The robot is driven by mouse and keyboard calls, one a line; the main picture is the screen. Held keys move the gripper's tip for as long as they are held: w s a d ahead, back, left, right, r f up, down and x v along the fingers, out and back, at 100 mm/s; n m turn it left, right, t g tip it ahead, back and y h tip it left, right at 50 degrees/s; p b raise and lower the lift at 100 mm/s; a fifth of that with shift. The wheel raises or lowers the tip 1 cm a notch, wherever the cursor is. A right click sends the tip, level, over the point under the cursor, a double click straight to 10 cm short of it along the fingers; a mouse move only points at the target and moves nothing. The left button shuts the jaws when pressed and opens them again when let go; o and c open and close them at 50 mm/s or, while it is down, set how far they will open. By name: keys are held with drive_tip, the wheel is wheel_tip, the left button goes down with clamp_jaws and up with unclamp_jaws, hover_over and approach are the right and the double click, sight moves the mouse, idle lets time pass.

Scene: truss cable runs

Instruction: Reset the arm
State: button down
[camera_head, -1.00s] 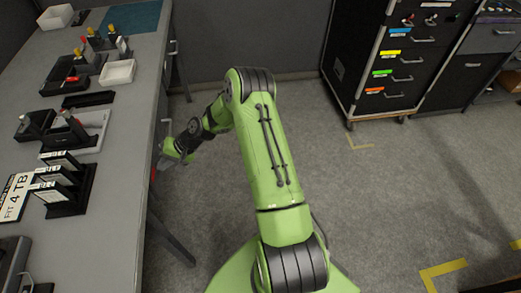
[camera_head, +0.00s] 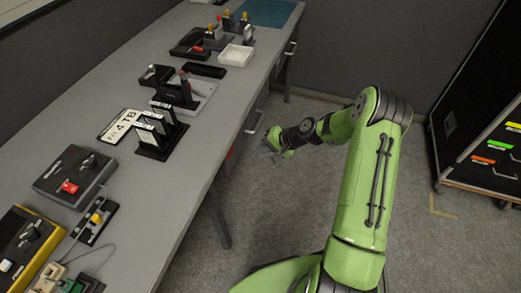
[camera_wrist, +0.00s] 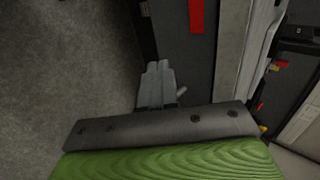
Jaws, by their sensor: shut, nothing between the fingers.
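My green arm reaches forward and left from my body in the head view. Its gripper (camera_head: 273,141) is beside the workbench, off its right edge and over the floor. In the wrist view the gripper's grey fingers (camera_wrist: 157,86) are together with nothing between them. A grey panel with a red strip (camera_wrist: 196,16) lies beyond the fingers in that view.
The grey workbench (camera_head: 180,215) fills the left and carries cartridge holders (camera_head: 160,132), a white tray (camera_head: 236,55), and a grey box with a red switch (camera_head: 72,178). A black drawer cabinet (camera_head: 480,130) stands at the right. Floor (camera_head: 290,190) around the arm is clear.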

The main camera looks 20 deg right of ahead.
drive_tip(key=p+v, duration=0.1)
drive_tip(key=v, duration=0.5)
drive_tip(key=shift+s+d+r, duration=0.1)
drive_tip(key=shift+d, duration=0.05)
